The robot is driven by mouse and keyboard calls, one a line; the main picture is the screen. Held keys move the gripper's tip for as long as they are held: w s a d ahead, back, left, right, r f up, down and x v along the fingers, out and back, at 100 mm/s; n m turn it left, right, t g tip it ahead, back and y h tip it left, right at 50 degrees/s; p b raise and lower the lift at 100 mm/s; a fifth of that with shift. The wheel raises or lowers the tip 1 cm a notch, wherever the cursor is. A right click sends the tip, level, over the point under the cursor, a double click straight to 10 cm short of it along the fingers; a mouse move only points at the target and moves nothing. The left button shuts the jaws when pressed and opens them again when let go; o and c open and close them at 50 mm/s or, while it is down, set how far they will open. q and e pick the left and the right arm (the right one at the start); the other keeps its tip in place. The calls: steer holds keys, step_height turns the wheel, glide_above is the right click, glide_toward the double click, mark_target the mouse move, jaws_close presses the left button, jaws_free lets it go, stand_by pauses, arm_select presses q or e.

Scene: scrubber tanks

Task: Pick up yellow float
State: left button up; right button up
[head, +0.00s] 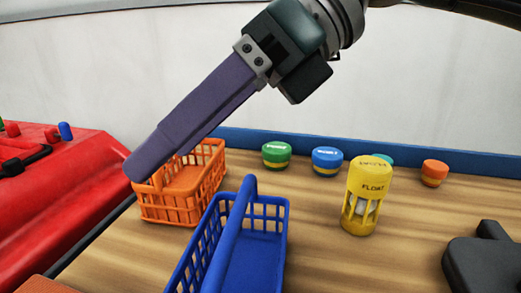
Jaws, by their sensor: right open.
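The yellow float (367,197) stands upright on the wooden table, right of centre. It has a solid top with the word FLOAT and a slotted cage below, with something pale inside. My right gripper (134,168) reaches in from the top, its long purple fingers slanting down to the left. Its tips are over the orange basket, far to the left of the float and apart from it. The fingers overlap in this view, and nothing shows held at their tips. My left gripper is not in view.
An orange basket (181,205) and a blue basket (240,245) with a raised handle stand left of the float. Green (276,155), blue (327,160), teal (383,159) and orange (434,172) caps line the back. A dark object (485,262) is at lower right. A red machine (60,200) is left.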

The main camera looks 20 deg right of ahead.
mark_target(380, 164)
steer(key=d+f+h+b, duration=0.1)
steer(key=d+h, duration=0.2)
steer(key=d, duration=0.4)
steer(key=w+d+f+h+b, duration=0.1)
steer(key=d+f+h, duration=0.1)
steer(key=d, duration=0.6)
steer(key=w+d+f+h+b, duration=0.1)
steer(key=d+h, duration=0.4)
steer(key=d, duration=0.3)
steer(key=shift+w+f, duration=0.2)
step_height(380, 164, down, 3)
steer(key=shift+d+f+b, duration=0.1)
steer(key=shift+f+b, duration=0.1)
steer(key=shift+b, duration=0.15)
steer(key=f, duration=0.4)
steer(key=a+f, duration=0.1)
steer(key=f, duration=0.1)
steer(key=shift+w+b, duration=0.1)
steer(key=shift+b, duration=0.25)
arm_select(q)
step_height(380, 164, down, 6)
arm_select(e)
steer(key=shift+r, duration=0.1)
steer(key=c, duration=1.5)
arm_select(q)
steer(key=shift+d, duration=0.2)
arm_select(e)
steer(key=shift+o, duration=0.2)
